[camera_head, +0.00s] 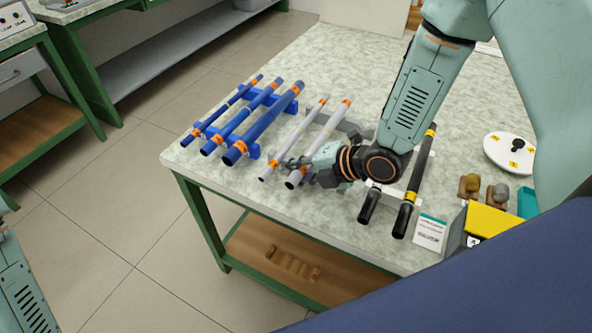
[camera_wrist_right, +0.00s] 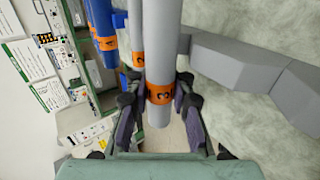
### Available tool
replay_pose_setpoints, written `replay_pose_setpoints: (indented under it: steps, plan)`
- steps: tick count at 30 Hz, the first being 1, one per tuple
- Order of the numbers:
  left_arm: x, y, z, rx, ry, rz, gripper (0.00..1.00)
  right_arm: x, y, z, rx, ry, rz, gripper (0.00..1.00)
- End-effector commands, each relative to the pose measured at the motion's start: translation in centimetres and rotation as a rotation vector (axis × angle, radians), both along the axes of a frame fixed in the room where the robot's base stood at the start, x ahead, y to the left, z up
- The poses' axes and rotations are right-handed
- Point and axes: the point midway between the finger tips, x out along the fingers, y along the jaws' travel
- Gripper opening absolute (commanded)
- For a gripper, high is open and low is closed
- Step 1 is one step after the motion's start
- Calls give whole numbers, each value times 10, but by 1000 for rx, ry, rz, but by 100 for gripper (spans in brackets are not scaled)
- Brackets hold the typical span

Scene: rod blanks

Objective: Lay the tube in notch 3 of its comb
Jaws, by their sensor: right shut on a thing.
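The grey tube (camera_head: 327,130) with orange bands lies between the fingers of my right gripper (camera_head: 300,168) near its front end. In the wrist view the gripper (camera_wrist_right: 158,95) is shut on this tube (camera_wrist_right: 160,45), just around its orange label, which seems to read 3. A grey comb (camera_head: 358,130) stands under or behind the tube; it shows in the wrist view (camera_wrist_right: 232,65) to the right of it. I cannot tell whether the tube rests in a notch. A second, thinner grey tube (camera_head: 297,133) lies to the left. My left gripper is out of view.
Several blue tubes (camera_head: 262,125) lie on a blue comb (camera_head: 255,152) at the left. A white disc (camera_head: 508,160) and a yellow-topped box (camera_head: 490,222) are farther right.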

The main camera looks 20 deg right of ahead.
Motion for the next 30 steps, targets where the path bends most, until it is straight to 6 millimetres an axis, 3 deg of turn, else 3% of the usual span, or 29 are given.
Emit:
replay_pose_setpoints:
  steps: [26,27,30]
  plan:
    - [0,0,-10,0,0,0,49,0,0,-14,0,-1,1,0]
    - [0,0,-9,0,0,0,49,0,0,-14,0,-1,1,19]
    - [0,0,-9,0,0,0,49,0,0,-13,0,-1,1,27]
